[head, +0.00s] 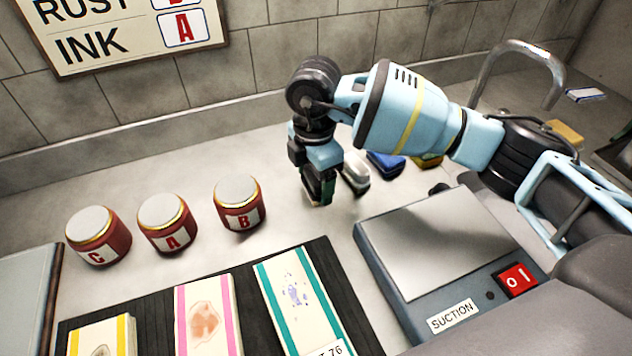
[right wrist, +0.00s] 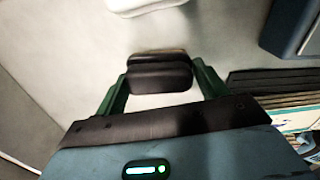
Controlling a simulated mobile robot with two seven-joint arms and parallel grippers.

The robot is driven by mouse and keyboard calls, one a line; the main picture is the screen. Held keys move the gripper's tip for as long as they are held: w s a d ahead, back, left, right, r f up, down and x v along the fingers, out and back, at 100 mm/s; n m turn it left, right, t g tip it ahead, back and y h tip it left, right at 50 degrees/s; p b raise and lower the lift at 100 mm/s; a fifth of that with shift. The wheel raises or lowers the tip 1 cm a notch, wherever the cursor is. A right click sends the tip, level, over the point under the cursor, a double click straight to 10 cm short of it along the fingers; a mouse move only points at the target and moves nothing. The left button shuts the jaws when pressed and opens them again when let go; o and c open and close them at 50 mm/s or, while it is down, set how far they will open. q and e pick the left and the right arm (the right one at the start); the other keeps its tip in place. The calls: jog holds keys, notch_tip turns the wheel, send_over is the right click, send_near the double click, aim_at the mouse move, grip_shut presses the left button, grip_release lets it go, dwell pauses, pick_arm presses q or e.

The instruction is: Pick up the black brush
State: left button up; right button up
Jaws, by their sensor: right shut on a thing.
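The black brush (right wrist: 160,76) sits between the two green fingers of my right gripper (right wrist: 162,84) in the right wrist view. The fingers are shut on its two ends. In the head view my right gripper (head: 318,192) points down at the counter, just right of the jar marked B, and mostly hides the brush. I cannot tell whether the brush is clear of the counter. My left gripper is not in view.
A white brush (head: 354,172), a blue brush (head: 386,165) and a yellow one (head: 427,161) lie right of the gripper. Red jars (head: 240,204) stand left. A suction unit (head: 450,245) is front right, and a dark rack (head: 250,320) with stained cloths is in front.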

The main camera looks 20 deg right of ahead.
jog(key=shift+c, duration=0.6)
jog(key=shift+r, duration=0.1)
jog(key=shift+r, duration=0.45)
notch_tip(320, 180, up, 2)
jog(key=shift+r, duration=0.1)
jog(key=s+a, duration=0.1)
jog(key=s, duration=0.4)
jog(key=s+a+r, duration=0.1)
jog(key=s, duration=0.4)
jog(key=s+a, duration=0.1)
jog(key=s, duration=0.4)
jog(key=shift+s+r, duration=0.35)
